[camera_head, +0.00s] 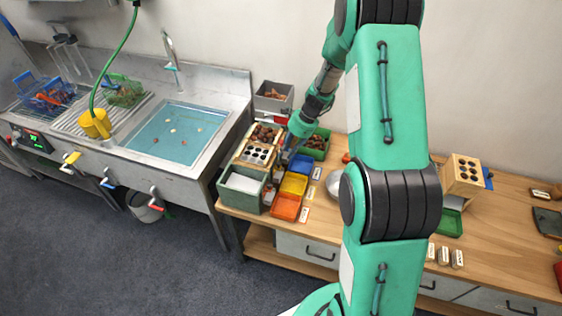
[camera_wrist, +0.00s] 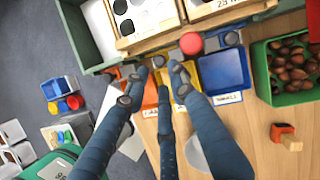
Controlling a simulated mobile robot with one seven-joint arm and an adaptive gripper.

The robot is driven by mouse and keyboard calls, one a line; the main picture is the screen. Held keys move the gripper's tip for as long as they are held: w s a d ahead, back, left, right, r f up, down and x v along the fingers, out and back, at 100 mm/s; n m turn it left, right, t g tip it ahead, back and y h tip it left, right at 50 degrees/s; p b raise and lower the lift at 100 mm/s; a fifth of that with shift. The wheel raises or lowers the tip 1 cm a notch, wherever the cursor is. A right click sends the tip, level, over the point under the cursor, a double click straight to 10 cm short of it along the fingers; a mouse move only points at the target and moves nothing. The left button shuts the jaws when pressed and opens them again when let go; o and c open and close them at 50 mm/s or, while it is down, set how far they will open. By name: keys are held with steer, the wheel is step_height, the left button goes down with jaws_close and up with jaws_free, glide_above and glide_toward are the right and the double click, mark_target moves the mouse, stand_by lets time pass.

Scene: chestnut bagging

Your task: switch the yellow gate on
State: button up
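My gripper (camera_wrist: 158,80) is open and empty in the wrist view, its dark blue fingers spread above the bins. In the head view it (camera_head: 285,156) is small and partly hidden beside the trays. The yellow bin (camera_head: 294,184) stands between the orange bin (camera_head: 286,207) and the blue bin (camera_head: 301,163). In the wrist view the fingers partly cover the yellow bin (camera_wrist: 180,88). A red ball-shaped knob (camera_wrist: 191,43) and small grey blocks (camera_wrist: 232,38) sit along the bins' far edge. A yellow-handled lever (camera_head: 72,157) is on the sink front. I cannot tell which part is the yellow gate.
A green bin of chestnuts (camera_wrist: 290,88) stands at the right in the wrist view. A board with dark round holes (camera_head: 256,154) and a green box (camera_head: 243,186) flank the bins. A metal bowl (camera_head: 333,183) is partly behind my arm.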

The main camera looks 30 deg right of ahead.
mark_target(279, 163)
steer(key=shift+b+x, duration=0.4)
steer(key=shift+x, duration=2.7)
steer(key=shift+r, duration=0.1)
jaws_close()
